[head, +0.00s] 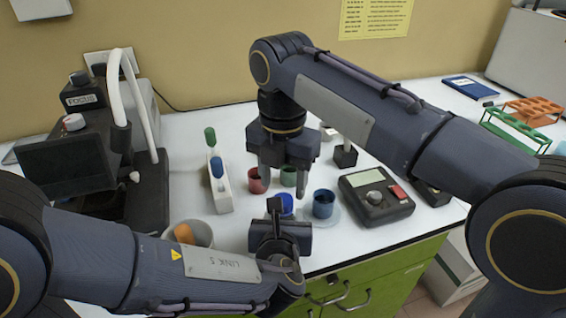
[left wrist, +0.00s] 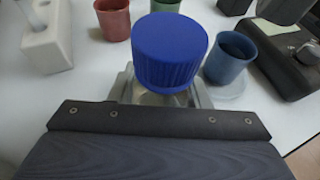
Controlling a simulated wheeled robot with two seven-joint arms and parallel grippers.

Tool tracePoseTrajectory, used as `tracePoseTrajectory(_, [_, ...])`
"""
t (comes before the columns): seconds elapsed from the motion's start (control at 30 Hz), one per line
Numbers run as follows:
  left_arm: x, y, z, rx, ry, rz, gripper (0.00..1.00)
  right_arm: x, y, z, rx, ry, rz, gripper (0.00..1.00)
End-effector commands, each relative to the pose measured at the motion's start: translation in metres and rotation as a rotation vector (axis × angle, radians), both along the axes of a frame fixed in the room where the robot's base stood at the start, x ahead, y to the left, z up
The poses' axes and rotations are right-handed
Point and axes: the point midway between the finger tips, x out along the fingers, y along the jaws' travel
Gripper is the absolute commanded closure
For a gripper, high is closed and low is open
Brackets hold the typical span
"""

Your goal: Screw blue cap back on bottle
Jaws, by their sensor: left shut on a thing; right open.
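The blue cap (head: 286,204) shows just beyond my left gripper (head: 277,213). In the left wrist view the ribbed blue cap (left wrist: 170,50) sits upright on top of a clear bottle (left wrist: 165,98), mostly hidden beneath it. My left gripper (left wrist: 162,92) is shut on the bottle. Whether the cap is screwed tight cannot be seen. My right gripper (head: 284,176) points down, open and empty, behind and above the cap, its fingers apart from it.
A red cup (head: 258,182), a green cup (head: 289,178) and a blue cup (head: 323,204) stand close by. A white rack (head: 219,187) is left, a scale (head: 375,196) right. A microscope (head: 140,185) stands far left. The table's front edge is near my left gripper.

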Motion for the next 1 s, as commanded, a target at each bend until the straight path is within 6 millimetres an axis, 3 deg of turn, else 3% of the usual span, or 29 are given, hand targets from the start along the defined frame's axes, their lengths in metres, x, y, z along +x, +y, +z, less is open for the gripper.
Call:
tracePoseTrajectory(0.3, [0.000, 0.000, 0.001, 0.000, -0.001, 0.000, 1.00, -0.001, 0.000, -0.036, 0.000, 0.001, 0.000, 0.49])
tracePoseTrajectory(0.67, [0.000, 0.000, 0.001, 0.000, -0.001, 0.000, 1.00, 0.000, 0.000, -0.040, 0.001, 0.000, 0.000, 0.50])
tracePoseTrajectory(1.0, [0.000, 0.000, 0.001, 0.000, -0.001, 0.000, 1.00, 0.000, 0.000, -0.040, 0.001, 0.000, 0.000, 0.94])
